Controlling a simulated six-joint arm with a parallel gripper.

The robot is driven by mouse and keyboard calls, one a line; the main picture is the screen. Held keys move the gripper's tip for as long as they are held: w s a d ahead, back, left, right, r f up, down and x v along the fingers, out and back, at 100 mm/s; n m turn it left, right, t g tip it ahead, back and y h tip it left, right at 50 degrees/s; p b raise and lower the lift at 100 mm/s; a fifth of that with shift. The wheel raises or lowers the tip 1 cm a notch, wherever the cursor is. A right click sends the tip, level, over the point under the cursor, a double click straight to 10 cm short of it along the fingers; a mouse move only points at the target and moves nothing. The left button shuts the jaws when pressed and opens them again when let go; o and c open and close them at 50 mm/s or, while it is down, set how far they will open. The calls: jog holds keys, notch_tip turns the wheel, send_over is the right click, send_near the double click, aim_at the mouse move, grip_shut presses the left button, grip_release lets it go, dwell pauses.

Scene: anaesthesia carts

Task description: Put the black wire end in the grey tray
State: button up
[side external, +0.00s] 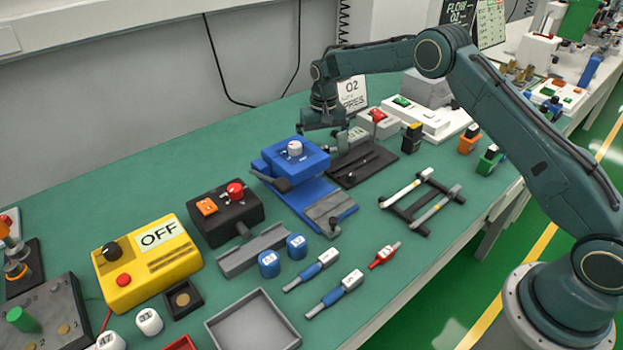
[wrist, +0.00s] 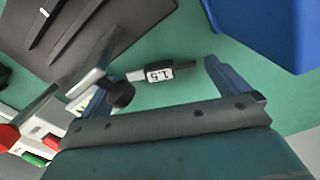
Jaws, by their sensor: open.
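The black wire end (wrist: 155,73), with a white label reading 1.5, lies on the green bench in the wrist view. It appears between the two spread fingers of my gripper (wrist: 156,78), which is open and empty. I cannot tell how far above it the fingers are. In the side external view my gripper (side external: 325,128) is at the back of the bench, behind the blue device, and the black wire end is not visible there. The grey tray (side external: 292,343) stands at the front of the bench, shallow and empty, far from my gripper.
A blue device (side external: 300,165) stands close to my gripper; its blue side (wrist: 265,30) shows in the wrist view. A dark plate with a lever (side external: 362,165) is close on the other side. Blue and red wire ends (side external: 383,255) lie nearer the front.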

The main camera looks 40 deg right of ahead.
aim_at(322, 148)
notch_tip(322, 148, up, 12)
dwell(0.6)
dwell(0.5)
